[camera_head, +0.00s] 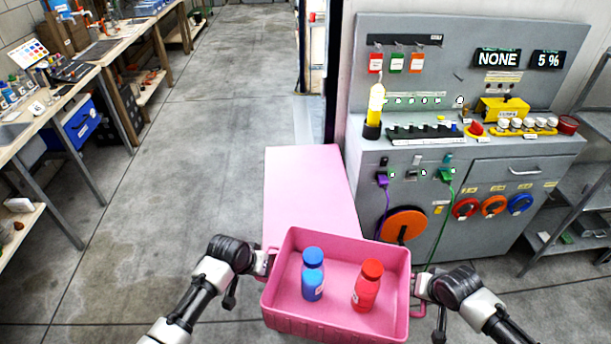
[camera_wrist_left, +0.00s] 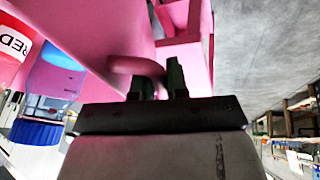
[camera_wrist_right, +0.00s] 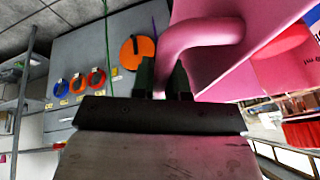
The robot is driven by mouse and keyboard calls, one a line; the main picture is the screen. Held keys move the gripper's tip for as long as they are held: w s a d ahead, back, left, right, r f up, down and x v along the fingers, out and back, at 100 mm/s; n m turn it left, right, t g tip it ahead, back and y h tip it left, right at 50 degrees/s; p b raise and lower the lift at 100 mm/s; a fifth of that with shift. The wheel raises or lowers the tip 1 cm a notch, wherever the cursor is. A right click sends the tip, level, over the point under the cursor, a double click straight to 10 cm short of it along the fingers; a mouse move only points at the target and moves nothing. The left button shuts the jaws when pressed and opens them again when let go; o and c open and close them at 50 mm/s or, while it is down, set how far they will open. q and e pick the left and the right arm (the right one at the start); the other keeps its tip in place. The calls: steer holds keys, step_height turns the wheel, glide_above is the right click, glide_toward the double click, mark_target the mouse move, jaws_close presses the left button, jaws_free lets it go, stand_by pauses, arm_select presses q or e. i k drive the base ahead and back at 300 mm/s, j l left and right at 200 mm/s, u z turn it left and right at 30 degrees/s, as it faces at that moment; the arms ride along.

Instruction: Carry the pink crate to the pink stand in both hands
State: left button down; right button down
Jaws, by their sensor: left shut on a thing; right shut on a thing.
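The pink crate (camera_head: 335,262) is held in front of me, with a blue bottle (camera_head: 312,275) and a red bottle (camera_head: 367,286) standing in it. My left gripper (camera_head: 266,262) is shut on the crate's left handle, which shows in the left wrist view (camera_wrist_left: 135,68). My right gripper (camera_head: 418,290) is shut on the right handle, which shows in the right wrist view (camera_wrist_right: 205,32). The pink stand (camera_head: 308,190) is just beyond the crate, and the crate hides its near end. I cannot tell whether the crate touches the stand.
A grey control console (camera_head: 470,180) with plugs, cables and an orange disc (camera_head: 403,225) stands close to the right of the stand. Metal shelving (camera_head: 580,200) is at far right. Workbenches (camera_head: 85,85) line the left. The concrete floor (camera_head: 190,170) between is clear.

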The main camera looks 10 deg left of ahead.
mark_target(309, 205)
steer(key=i+j, duration=0.25)
steer(key=i, duration=0.15)
steer(key=i+j, duration=0.2)
steer(key=i, duration=0.2)
steer(key=i+j, duration=0.25)
steer(key=i, duration=0.15)
